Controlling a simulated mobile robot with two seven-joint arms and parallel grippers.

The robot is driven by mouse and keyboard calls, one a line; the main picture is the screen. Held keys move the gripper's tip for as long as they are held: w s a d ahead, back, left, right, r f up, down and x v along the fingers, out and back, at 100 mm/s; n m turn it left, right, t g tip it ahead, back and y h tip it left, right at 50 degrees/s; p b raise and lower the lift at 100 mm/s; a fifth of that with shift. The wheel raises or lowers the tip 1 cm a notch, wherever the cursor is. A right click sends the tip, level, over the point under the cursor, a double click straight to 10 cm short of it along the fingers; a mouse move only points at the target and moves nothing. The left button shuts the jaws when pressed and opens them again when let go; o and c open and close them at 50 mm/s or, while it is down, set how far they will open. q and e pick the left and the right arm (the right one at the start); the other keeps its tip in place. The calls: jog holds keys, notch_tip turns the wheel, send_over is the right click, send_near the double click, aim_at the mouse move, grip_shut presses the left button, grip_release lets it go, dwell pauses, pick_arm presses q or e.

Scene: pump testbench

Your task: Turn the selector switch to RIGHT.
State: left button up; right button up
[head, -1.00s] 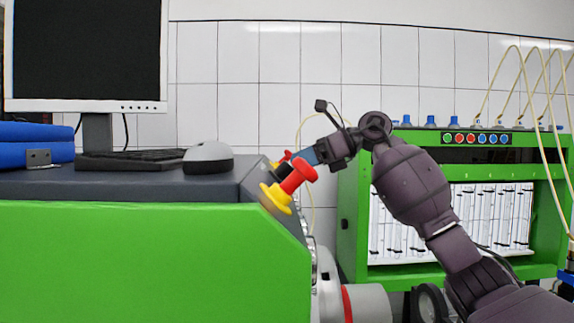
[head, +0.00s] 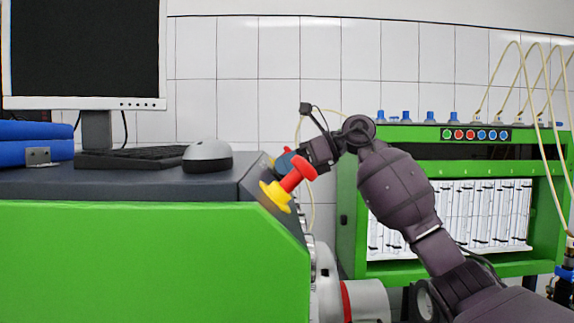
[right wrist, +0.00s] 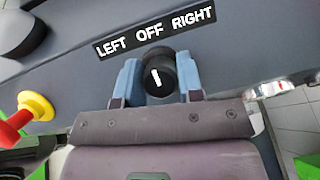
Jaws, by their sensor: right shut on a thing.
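The selector switch (right wrist: 159,72) is a black round knob with a white mark, below a label plate (right wrist: 154,33) reading LEFT, OFF, RIGHT. The white mark points toward OFF. My right gripper (right wrist: 158,80) has its blue fingers on either side of the knob and is shut on it. In the head view, my right gripper (head: 290,159) reaches the sloped panel from the right, just behind a red-topped button. The switch is hidden there by the gripper and the button. My left gripper is not in view.
A red and yellow emergency button (head: 290,183) sits close beside the gripper on the sloped panel; it also shows in the right wrist view (right wrist: 30,108). A mouse (head: 208,156), keyboard and monitor stand on the bench top. A green test rack (head: 450,266) stands behind my right arm.

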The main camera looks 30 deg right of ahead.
jog(key=shift+m, duration=0.4)
jog(key=m+h, duration=0.1)
jog(key=m, duration=0.1)
jog(key=m+t+h, duration=0.1)
jog(key=m, duration=0.2)
jog(key=shift+r+t+p, duration=0.1)
jog(key=shift+t+p, duration=0.2)
jog(key=shift+m+t+h, duration=0.3)
jog(key=shift+m+h, duration=0.6)
jog(key=shift+m, duration=1.2)
jog(key=shift+p, duration=0.3)
jog(key=o, duration=0.9)
